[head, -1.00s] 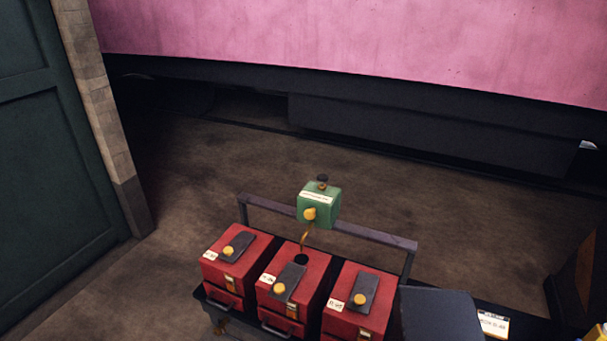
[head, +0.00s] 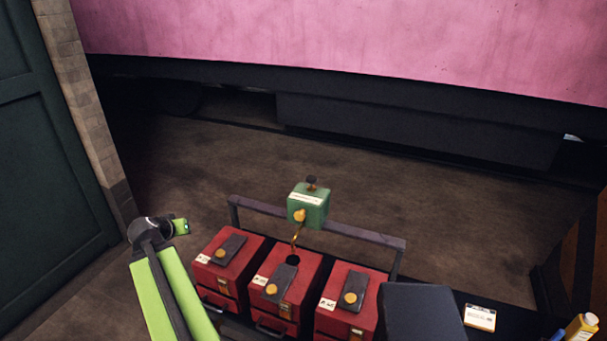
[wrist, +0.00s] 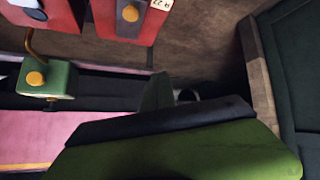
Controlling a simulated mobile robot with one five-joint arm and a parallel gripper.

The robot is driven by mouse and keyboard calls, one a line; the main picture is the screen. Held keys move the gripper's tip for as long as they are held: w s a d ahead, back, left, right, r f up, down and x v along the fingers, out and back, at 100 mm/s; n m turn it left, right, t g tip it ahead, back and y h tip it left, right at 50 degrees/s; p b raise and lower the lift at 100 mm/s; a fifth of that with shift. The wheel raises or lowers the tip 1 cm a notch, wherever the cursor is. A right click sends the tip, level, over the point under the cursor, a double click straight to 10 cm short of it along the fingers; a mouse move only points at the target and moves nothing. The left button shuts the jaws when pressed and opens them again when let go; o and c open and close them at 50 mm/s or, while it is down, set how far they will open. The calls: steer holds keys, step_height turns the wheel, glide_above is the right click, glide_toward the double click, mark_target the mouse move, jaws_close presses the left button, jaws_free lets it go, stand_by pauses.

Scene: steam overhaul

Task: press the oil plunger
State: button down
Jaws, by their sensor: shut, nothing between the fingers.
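The oil plunger (head: 311,181) is a small dark knob on top of a green oil box (head: 309,207). The box is fixed on a grey rail, with a brass knob on its front and a brass spout hanging below. In the wrist view, the green oil box (wrist: 60,80) appears upside down at the left, and the plunger (wrist: 52,100) points downward in the picture. My gripper (head: 181,226) is shut and empty, left of the oil box and apart from it. Green and dark parts of my arm's end fill the lower wrist view.
Red boxes (head: 227,258) with dark lids and brass knobs stand in a row below the oil box. The grey rail (head: 362,234) runs behind them. A labelled card (head: 480,317) and a yellow bottle (head: 582,326) are at lower right. Floor behind the rail is open.

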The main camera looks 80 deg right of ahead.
steer(key=s+d+r+m+g+h, duration=0.1)
steer(key=s+d+r, duration=0.3)
steer(key=s, duration=0.7)
steer(key=s+d+r+m+g+h+p, duration=0.1)
steer(key=s+d+r+m+g+h, duration=0.1)
steer(key=s+d, duration=0.5)
steer(key=s+d+r+m+g+h, duration=0.1)
steer(key=s+d+r, duration=0.4)
steer(key=s, duration=1.2)
steer(key=m+g, duration=0.1)
steer(key=m, duration=0.1)
steer(key=shift+s+d+r+m+h, duration=0.2)
steer(key=shift+d+r+m+h, duration=0.1)
steer(key=shift+h, duration=0.1)
